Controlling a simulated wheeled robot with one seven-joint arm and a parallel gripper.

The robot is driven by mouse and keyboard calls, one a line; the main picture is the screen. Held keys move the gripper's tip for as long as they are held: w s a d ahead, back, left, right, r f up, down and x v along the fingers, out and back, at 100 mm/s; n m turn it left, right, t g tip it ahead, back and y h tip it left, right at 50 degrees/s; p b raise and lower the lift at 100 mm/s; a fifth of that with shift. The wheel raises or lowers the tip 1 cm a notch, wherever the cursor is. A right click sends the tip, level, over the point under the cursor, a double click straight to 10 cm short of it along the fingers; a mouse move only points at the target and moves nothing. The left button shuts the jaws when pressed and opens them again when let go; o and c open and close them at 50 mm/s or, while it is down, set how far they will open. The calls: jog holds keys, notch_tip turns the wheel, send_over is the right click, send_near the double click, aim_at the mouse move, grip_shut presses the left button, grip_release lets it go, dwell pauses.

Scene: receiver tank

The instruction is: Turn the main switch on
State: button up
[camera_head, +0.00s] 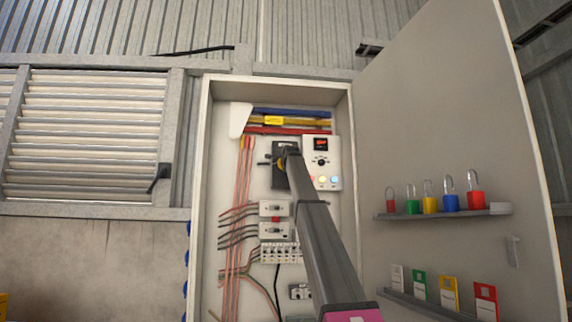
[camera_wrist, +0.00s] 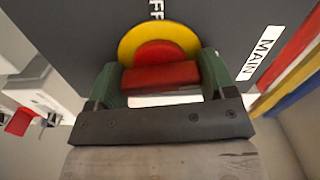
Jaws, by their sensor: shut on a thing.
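The main switch is a dark box (camera_head: 279,180) in the open cabinet, partly hidden by my arm in the head view. In the wrist view its dark face (camera_wrist: 75,35) carries a yellow disc (camera_wrist: 135,43) with a red handle (camera_wrist: 160,76), and a white "MAIN" label (camera_wrist: 262,53) to the right. The letters "FF" (camera_wrist: 156,10) show beyond the disc, cut by the picture's edge. My gripper (camera_wrist: 161,72) has its green fingers at both ends of the red handle, shut on it. In the head view the handle is hidden.
A white panel (camera_head: 334,165) with a knob and lamps is right of the switch. Coloured bars (camera_head: 290,121) run above it, and breakers (camera_head: 275,230) and wires sit below. The open cabinet door (camera_head: 450,120) stands at right, with a shelf of padlocks (camera_head: 450,211).

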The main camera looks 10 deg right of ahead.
jog(key=shift+m, duration=0.7)
jog(key=o, duration=0.9)
jog(key=shift+s, duration=0.1)
jog(key=s, duration=1)
jog(key=shift+s, duration=0.35)
jog(key=shift+f, duration=0.1)
